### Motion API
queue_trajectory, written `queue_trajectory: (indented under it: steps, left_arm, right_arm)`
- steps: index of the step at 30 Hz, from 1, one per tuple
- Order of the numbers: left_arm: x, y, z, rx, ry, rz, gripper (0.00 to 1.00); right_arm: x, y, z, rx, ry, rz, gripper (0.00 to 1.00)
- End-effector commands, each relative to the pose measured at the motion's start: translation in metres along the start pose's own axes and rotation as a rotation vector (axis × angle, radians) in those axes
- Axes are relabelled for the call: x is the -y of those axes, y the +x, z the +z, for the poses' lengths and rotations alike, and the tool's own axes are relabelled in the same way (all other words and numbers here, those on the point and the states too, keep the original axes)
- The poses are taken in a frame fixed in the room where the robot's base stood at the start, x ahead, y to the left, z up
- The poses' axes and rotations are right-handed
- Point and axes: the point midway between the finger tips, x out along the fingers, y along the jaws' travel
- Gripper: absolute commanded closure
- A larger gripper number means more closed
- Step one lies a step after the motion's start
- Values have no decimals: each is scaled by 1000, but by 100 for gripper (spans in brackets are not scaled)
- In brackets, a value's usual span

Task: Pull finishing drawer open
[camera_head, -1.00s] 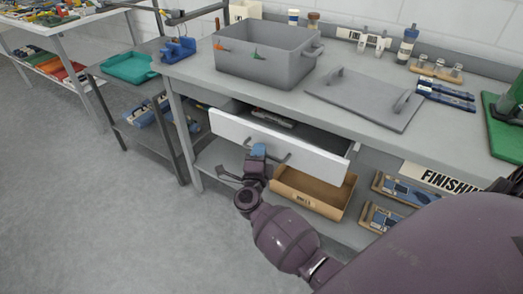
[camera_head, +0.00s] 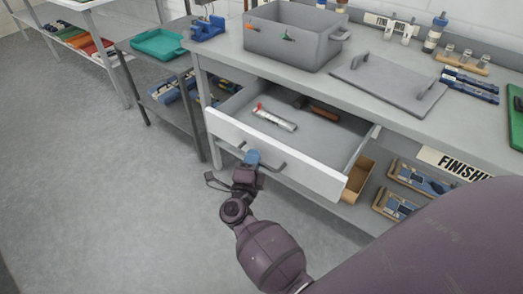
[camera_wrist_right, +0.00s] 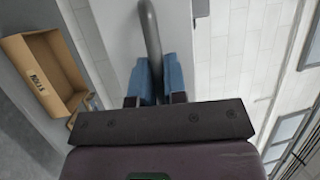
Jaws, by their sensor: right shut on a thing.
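The finishing drawer (camera_head: 285,150) is a white-fronted drawer under the grey workbench, and it stands well out from the bench. Its grey bar handle (camera_head: 272,167) runs across the front. My right gripper (camera_head: 252,160) is shut on that handle. In the right wrist view the handle (camera_wrist_right: 150,35) passes between the blue finger pads of the right gripper (camera_wrist_right: 157,82). Inside the drawer lie a light tool with a red tip (camera_head: 274,118) and a brown-handled tool (camera_head: 322,113). My left gripper is not in view.
A grey bin (camera_head: 292,45) and a grey lid (camera_head: 387,82) stand on the bench top. A cardboard box (camera_head: 358,180) sits on the lower shelf, partly hidden by the drawer. A side shelf with a teal tray (camera_head: 158,44) stands at left. The floor in front is clear.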

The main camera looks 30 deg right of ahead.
Motion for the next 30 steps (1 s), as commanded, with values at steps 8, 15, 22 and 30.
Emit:
queue_trajectory:
  steps: [8,15,22,30]
  left_arm:
    - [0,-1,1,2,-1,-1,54]
    - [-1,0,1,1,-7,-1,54]
    - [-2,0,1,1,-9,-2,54]
    - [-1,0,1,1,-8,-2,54]
  right_arm:
    - [2,-9,4,0,1,1,100]
    - [2,-9,4,-1,0,1,100]
    - [2,-9,3,-1,0,0,64]
    - [2,-9,4,0,0,0,64]
